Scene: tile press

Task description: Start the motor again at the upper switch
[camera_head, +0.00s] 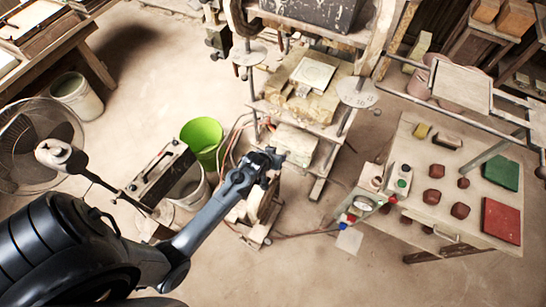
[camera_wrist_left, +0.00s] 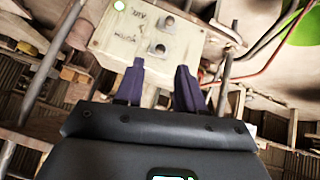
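In the left wrist view a pale switch panel (camera_wrist_left: 140,35) carries two toggle switches, the upper switch (camera_wrist_left: 168,21) and the lower switch (camera_wrist_left: 159,50). Small dark labels stand to their left, too blurred to read surely. I cannot tell which way either lever is set. My left gripper (camera_wrist_left: 160,66) is open, its two dark fingers apart with nothing between them, just below the lower switch in the picture. In the head view my left gripper (camera_head: 270,163) is beside the press, and the panel is not clearly seen. My right gripper is not in view.
The press frame (camera_head: 305,85) stands behind my gripper. A green bucket (camera_head: 203,135) and red hoses are to its left. A table (camera_head: 415,145) with clay lumps and coloured pads is at the right. A fan (camera_head: 35,135) stands far left. Open floor lies in front.

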